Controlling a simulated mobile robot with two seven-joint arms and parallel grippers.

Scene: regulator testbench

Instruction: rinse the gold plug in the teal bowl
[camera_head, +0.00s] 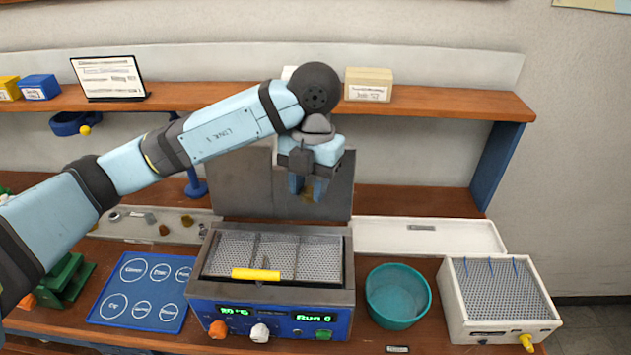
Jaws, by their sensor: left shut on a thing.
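My left gripper (308,193) points down above the back edge of the blue bath, in front of its raised grey lid. It is shut on a small gold-brown thing, which looks like the gold plug (307,197); the fingers hide most of it. The teal bowl (424,287) stands on the bench to the right of the bath, lower and nearer than the gripper. No thing shows inside the bowl; whether it holds liquid I cannot tell. My right gripper is not in view.
The blue bath (275,322) holds a mesh basket with a yellow handle (255,274). A white mesh-topped unit (500,290) stands right of the bowl. A pale tray (130,238) with small parts and a blue mat (140,292) lie left. A shelf (440,103) crosses behind.

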